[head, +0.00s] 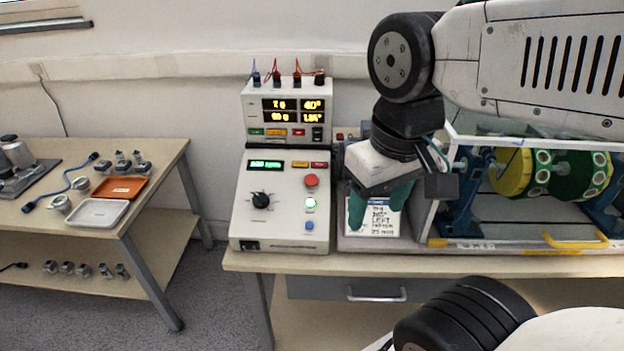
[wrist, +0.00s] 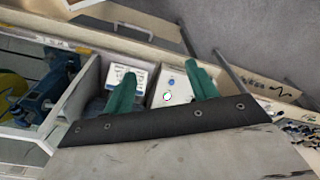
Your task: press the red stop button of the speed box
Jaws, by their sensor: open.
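The speed box (head: 245,220) is a pale box with a sloped front on the bench. Its red stop button (head: 311,181) sits at the upper right of that front, above a lit green-white button (head: 311,203) and a blue button (head: 309,225). My gripper (head: 378,210) is open and empty, pointing down to the right of the speed box, over a printed card. In the wrist view, part of the speed box (wrist: 182,72) shows between the green fingers, with the blue button (wrist: 171,82) and lit button (wrist: 167,96). The red button is not visible there.
A display unit (head: 290,87) with several cable plugs stands behind the speed box. A framed rotor rig (head: 540,172) fills the bench at right. The printed card (head: 380,226) lies below my gripper. A side table at left holds an orange tray (head: 120,188) and a white tray (head: 97,212).

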